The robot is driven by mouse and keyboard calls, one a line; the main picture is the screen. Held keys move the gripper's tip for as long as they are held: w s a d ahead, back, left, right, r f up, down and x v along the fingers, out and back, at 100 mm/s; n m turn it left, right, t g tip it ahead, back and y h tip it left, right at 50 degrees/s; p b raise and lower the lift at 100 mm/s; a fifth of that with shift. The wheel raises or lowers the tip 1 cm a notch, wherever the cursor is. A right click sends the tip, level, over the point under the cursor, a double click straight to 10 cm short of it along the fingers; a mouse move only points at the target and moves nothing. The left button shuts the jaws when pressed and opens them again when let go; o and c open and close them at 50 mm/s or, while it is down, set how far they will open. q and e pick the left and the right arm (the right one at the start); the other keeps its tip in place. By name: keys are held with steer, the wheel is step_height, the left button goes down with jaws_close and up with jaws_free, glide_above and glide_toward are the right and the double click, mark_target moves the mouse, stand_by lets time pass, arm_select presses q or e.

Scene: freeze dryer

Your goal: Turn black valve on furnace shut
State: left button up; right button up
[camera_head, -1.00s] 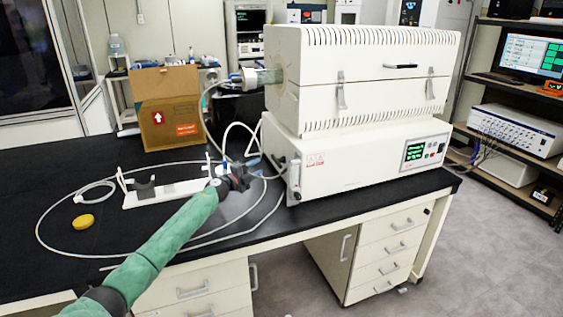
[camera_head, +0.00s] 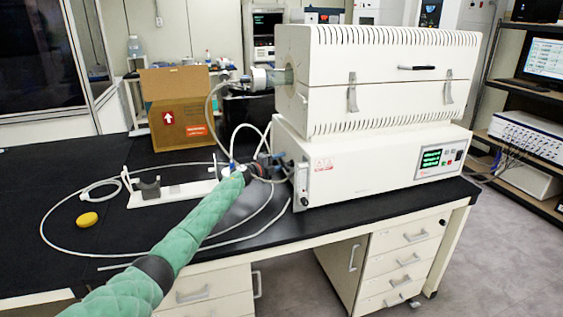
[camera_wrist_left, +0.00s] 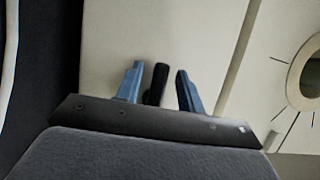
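The furnace (camera_head: 375,160) is a large white two-part box on the black bench, with a green display at its front right. My left arm reaches to its lower left side, where my left gripper (camera_head: 272,166) is close to the side panel. In the left wrist view, the black valve (camera_wrist_left: 156,84) is a narrow dark handle standing out from the pale panel. The blue fingers of my left gripper (camera_wrist_left: 158,76) are apart, one on each side of the valve, with gaps visible. The valve is not clear in the head view. My right gripper is out of view.
A white tube (camera_head: 60,243) loops over the bench (camera_head: 60,180) around a white stand (camera_head: 170,193). A yellow object (camera_head: 87,219) lies at the left. A cardboard box (camera_head: 178,125) stands behind. Another tube runs up the furnace's left side.

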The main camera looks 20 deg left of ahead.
arm_select(q)
steer(key=shift+w+d, duration=0.35)
steer(key=shift+w, duration=0.05)
jaws_close()
